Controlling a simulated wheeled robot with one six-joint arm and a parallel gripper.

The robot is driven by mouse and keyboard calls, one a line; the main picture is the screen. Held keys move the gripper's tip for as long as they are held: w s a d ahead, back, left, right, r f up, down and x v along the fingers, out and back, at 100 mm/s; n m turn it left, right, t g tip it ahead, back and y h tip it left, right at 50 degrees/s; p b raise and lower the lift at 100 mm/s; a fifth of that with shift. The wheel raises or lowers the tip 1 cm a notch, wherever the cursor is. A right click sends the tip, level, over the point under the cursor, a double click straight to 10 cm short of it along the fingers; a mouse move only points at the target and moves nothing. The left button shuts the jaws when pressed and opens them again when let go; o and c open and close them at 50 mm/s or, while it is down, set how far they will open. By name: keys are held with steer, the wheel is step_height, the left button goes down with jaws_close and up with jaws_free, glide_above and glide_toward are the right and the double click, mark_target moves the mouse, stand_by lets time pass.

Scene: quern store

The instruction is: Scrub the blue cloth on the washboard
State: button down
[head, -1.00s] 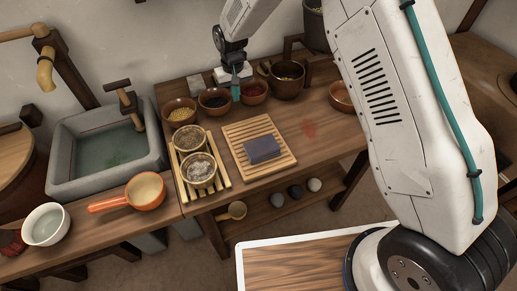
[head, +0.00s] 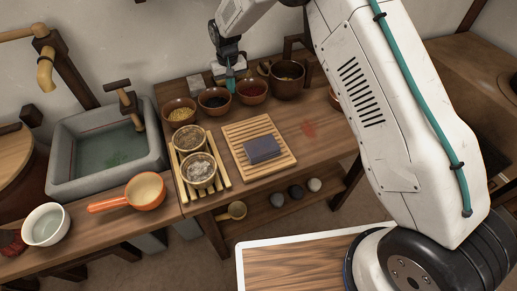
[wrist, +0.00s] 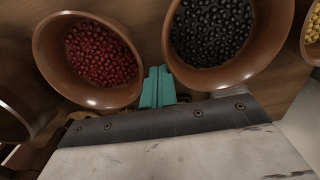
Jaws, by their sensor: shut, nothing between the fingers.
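The blue cloth (head: 262,149) is a folded dark blue-grey pad. It lies flat on the wooden washboard (head: 240,132), a slatted board on the table. My gripper (head: 230,85) is at the back of the table, beyond the washboard and apart from the cloth. Its teal fingers are shut and empty. In the wrist view the fingertips (wrist: 158,84) point between a bowl of red berries (wrist: 101,53) and a bowl of black beans (wrist: 212,32). The cloth and washboard do not show in the wrist view.
Left of the washboard, a slatted rack (head: 188,187) holds two bowls. Several brown bowls, including one with yellow grain (head: 179,112), line the table's back. A stone sink (head: 85,168) and an orange-handled pan (head: 144,192) are at left.

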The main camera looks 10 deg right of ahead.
steer(key=shift+w+a+f, duration=0.1)
steer(key=shift+w+a, duration=0.3)
steer(key=shift+w, duration=1)
steer(key=shift+w+a+f, duration=0.1)
steer(key=shift+w+a, duration=0.3)
steer(key=shift+w, duration=1)
steer(key=shift+w+a, duration=0.4)
steer(key=shift+w, duration=1)
steer(key=shift+f, duration=0.1)
steer(key=shift+w, duration=0.1)
